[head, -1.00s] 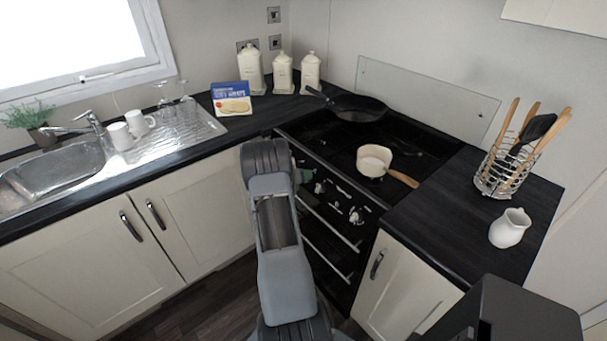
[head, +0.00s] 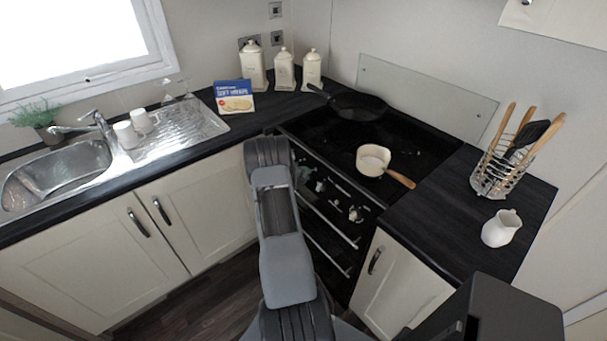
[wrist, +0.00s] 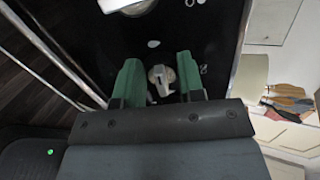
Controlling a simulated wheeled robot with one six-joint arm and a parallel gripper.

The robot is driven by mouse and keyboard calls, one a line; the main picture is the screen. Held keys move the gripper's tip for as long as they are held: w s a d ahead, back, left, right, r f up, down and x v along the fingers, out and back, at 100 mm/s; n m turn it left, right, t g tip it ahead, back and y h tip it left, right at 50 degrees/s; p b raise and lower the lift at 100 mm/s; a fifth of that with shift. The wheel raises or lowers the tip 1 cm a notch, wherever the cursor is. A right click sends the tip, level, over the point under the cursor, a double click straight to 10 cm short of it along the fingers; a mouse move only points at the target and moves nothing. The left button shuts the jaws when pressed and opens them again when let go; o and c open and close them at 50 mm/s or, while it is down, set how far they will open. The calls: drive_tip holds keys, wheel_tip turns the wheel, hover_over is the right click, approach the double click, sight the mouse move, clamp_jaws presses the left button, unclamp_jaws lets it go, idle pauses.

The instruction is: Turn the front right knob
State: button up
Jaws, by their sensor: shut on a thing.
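The stove front carries pale knobs, with two visible in the head view: one knob (head: 355,214) toward the right and another knob (head: 320,186) further left. In the wrist view, my gripper (wrist: 159,84) has its two green fingers on either side of a pale round knob (wrist: 161,75) on the dark panel, shut on it. The knob's grip bar shows between the fingers.
A cream saucepan (head: 373,159) and a black frying pan (head: 352,104) sit on the hob (head: 330,140). Oven handles (head: 322,221) run below the knobs. A utensil rack (head: 492,174) and a white jug (head: 501,228) stand on the right counter. A white cabinet door (head: 395,285) is at lower right.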

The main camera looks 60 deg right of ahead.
drive_tip(key=shift+f+n, duration=0.1)
drive_tip(key=shift+n, duration=0.3)
idle(0.3)
drive_tip(key=o, duration=0.9)
drive_tip(key=shift+c, duration=0.2)
drive_tip(key=b+v, duration=0.1)
drive_tip(key=v, duration=1.3)
